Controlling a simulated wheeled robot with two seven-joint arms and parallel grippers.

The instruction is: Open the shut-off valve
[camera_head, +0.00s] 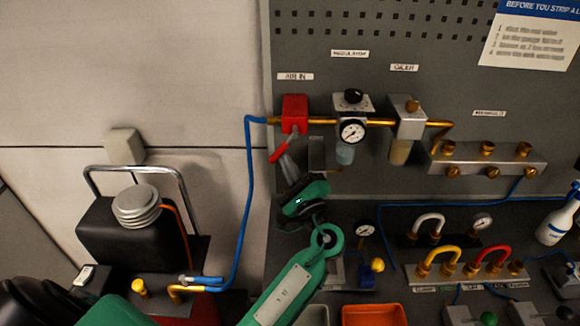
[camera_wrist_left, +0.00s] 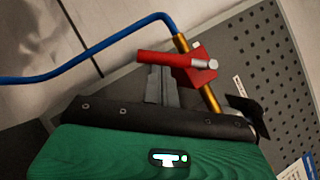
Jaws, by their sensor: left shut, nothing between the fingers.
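The shut-off valve (camera_head: 294,113) is a red block on the brass pipe under the "AIR IN" label. Its red lever (camera_head: 279,152) slants down and to the left from the block. In the left wrist view the lever (camera_wrist_left: 165,58) runs left from the valve body (camera_wrist_left: 202,74). My left gripper (camera_head: 288,167) is just below the lever, shut and empty. In the left wrist view its grey fingertips (camera_wrist_left: 160,78) reach up to the lever's underside; I cannot tell whether they touch it. My right gripper is not in view.
Right of the valve are a regulator with a gauge (camera_head: 352,131), an oiler (camera_head: 407,118) and a brass-fitted manifold (camera_head: 488,157). A blue hose (camera_head: 246,200) hangs left of the lever.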

